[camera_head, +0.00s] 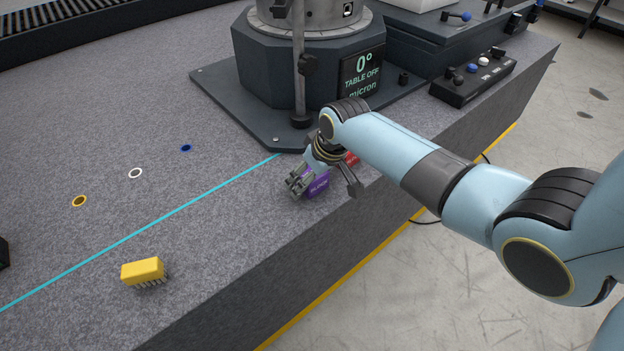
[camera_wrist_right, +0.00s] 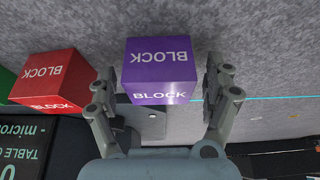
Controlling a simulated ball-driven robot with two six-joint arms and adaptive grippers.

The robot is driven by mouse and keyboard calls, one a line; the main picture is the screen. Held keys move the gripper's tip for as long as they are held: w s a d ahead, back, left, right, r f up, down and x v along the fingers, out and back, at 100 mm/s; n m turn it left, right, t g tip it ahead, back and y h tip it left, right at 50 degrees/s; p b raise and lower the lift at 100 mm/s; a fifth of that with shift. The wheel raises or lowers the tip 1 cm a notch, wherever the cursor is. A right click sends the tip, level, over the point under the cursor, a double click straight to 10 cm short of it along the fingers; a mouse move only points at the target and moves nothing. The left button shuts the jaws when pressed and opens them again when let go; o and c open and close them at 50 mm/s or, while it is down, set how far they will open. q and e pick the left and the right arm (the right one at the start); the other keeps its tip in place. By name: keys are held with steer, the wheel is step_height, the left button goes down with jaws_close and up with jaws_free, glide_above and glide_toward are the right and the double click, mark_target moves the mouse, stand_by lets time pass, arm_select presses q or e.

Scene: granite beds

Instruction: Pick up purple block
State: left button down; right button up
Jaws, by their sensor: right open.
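The purple block (camera_head: 316,186) sits on the granite bed close to its front edge, partly hidden by my right gripper (camera_head: 322,190) in the head view. In the right wrist view the purple block (camera_wrist_right: 160,66) lies between the two open fingers of my right gripper (camera_wrist_right: 164,92), with gaps visible on both sides. The fingertips are about level with the block there. My left gripper is not in view.
A red block (camera_head: 352,158) stands close beside the purple one, just outside a finger in the wrist view (camera_wrist_right: 52,80). A dark rotary table (camera_head: 262,80) stands behind. The bed's left middle is mostly clear.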

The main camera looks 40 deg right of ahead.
steer(key=c, duration=1.5)
steer(key=shift+c, duration=0.7)
steer(key=shift+r, duration=0.15)
